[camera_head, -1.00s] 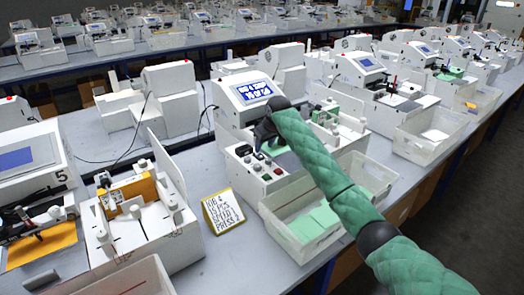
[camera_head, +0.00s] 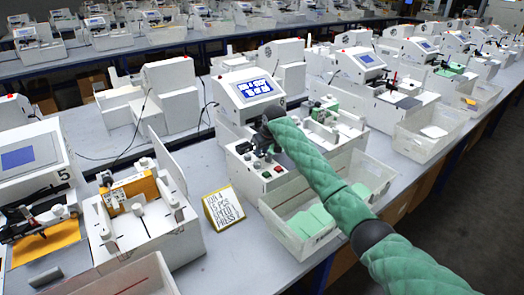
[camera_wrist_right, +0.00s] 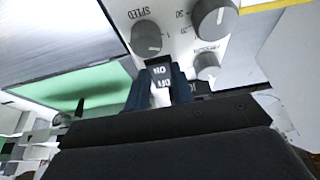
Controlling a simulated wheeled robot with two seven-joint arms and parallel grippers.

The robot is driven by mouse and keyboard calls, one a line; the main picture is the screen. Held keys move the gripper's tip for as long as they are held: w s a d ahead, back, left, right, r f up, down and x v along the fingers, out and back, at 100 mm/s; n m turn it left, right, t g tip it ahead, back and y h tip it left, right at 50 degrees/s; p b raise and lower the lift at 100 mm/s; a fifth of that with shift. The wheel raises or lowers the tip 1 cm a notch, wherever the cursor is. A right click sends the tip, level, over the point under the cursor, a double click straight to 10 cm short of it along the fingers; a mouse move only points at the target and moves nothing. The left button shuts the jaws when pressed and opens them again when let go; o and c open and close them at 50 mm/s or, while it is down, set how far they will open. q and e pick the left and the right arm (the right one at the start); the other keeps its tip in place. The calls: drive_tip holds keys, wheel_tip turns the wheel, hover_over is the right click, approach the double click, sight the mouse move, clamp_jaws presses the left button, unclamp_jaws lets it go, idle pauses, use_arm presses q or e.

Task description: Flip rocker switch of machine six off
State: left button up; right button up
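The machine (camera_head: 262,95) right of the one marked 5 has a lit blue-and-white screen and a front panel of knobs. A dark rocker switch (camera_wrist_right: 161,72) with white ON/OFF lettering shows in that gap, close to the fingertips. I cannot tell whether they touch it or which side is pressed. My left gripper is not in view.
Grey knobs stand close by: the SPEED knob (camera_wrist_right: 146,38), a large knob (camera_wrist_right: 214,18) and a smaller knob (camera_wrist_right: 206,66). A white bin (camera_head: 285,222) with green pieces sits in front of the machine. A handwritten card (camera_head: 223,209) stands to its left.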

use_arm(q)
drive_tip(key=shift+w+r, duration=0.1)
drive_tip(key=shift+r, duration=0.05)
use_arm(e)
drive_tip(key=shift+r+p, duration=0.25)
drive_tip(key=shift+p, duration=0.1)
drive_tip(key=shift+w+a+r+g+h+p, duration=0.1)
drive_tip(key=shift+w+a+g+h+p, duration=0.05)
drive_tip(key=shift+g+h+p, duration=0.25)
drive_tip(key=shift+w+a+r+g+h+p, duration=0.15)
drive_tip(key=shift+g+h+p, duration=0.15)
drive_tip(key=shift+g+p, duration=0.2)
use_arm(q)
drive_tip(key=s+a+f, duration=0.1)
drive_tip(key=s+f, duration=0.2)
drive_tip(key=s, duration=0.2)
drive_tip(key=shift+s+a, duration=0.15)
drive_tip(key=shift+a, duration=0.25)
use_arm(e)
drive_tip(key=shift+w+f+g+h, duration=0.15)
drive_tip(key=shift+g+h, duration=0.25)
drive_tip(key=shift+g, duration=0.2)
drive_tip(key=o, duration=1)
drive_tip(key=shift+f, duration=0.1)
drive_tip(key=shift+c, duration=0.2)
